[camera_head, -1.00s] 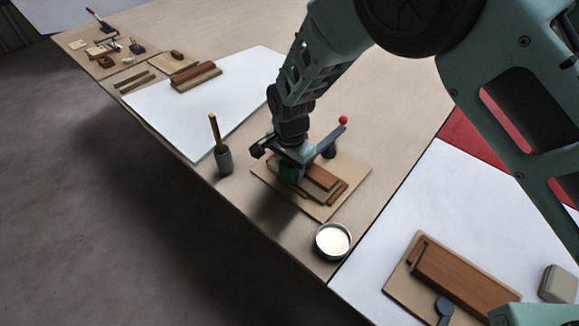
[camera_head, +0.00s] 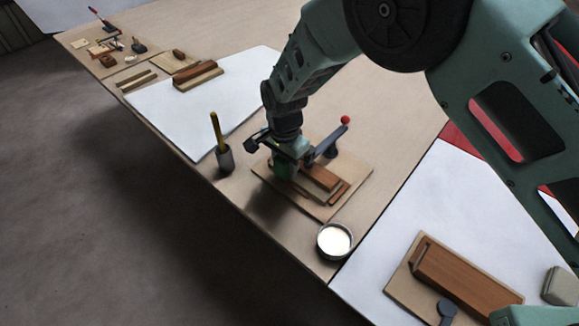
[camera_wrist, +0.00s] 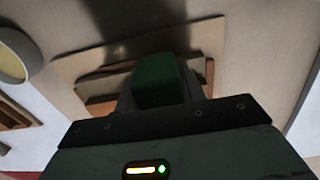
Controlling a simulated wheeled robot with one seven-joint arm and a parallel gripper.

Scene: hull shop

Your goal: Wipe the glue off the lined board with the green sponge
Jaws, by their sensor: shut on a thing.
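My gripper (camera_head: 283,164) is shut on the green sponge (camera_head: 280,171), low over the tan board (camera_head: 322,211) at the middle of the bench. In the wrist view the sponge (camera_wrist: 160,80) is a dark green block between my fingers. Brown wooden strips (camera_head: 320,178) lie on the board (camera_wrist: 205,36), right of the sponge in the head view. I cannot tell whether the sponge touches the board. No glue can be made out on it; the gripper and its shadow cover part of the surface.
A red-knobbed clamp (camera_head: 345,121) stands behind the strips. A round pot with white contents (camera_head: 335,240) stands near the board's front corner. A grey cup with a yellow-handled tool (camera_head: 225,158) is left. Another board with a brown block (camera_head: 465,275) lies at lower right.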

